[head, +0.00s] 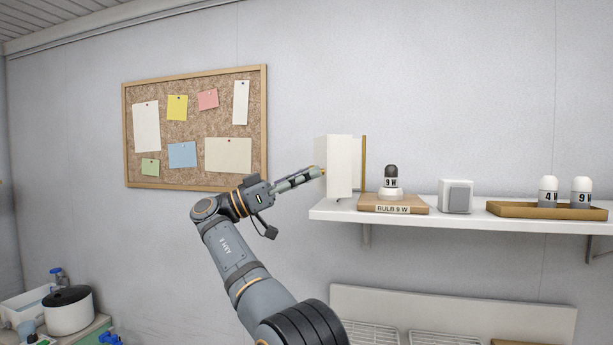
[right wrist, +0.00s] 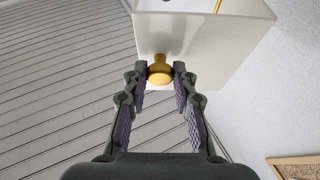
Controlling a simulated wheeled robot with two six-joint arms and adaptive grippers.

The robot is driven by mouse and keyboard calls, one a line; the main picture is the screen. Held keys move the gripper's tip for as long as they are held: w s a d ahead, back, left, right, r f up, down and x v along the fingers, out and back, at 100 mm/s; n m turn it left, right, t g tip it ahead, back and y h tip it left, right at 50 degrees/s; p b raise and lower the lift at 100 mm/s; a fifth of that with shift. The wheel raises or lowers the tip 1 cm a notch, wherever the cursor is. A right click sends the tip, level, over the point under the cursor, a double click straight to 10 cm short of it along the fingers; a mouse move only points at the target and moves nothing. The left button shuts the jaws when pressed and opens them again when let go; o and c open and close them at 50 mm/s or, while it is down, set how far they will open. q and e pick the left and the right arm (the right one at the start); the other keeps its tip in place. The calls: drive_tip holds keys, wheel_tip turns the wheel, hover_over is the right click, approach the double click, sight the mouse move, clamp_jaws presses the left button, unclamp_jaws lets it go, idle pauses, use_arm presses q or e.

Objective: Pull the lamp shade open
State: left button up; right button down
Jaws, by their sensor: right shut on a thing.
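The white, box-like lamp shade (head: 339,166) stands at the left end of the wall shelf. An upright brass-coloured strip (head: 364,163) shows at its right side. The shade's brass knob (right wrist: 160,70) sits between the fingertips of my right gripper (right wrist: 160,76) in the right wrist view. My right gripper is shut on this knob; in the head view (head: 318,172) it reaches the shade from the left. The dark-topped 9 W bulb (head: 391,178) stands upright and uncovered on a wooden base (head: 393,203), right of the shade. My left gripper is not in view.
The white shelf (head: 460,220) also holds a white switch-like box (head: 456,196) and a wooden tray (head: 520,210) with two bulbs, marked 4 and 9. A corkboard (head: 195,127) hangs on the wall at left. A white pot (head: 68,311) stands lower left.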

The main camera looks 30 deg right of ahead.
drive_tip(key=c, duration=1.1)
unclamp_jaws()
drive_tip(key=shift+o, duration=0.2)
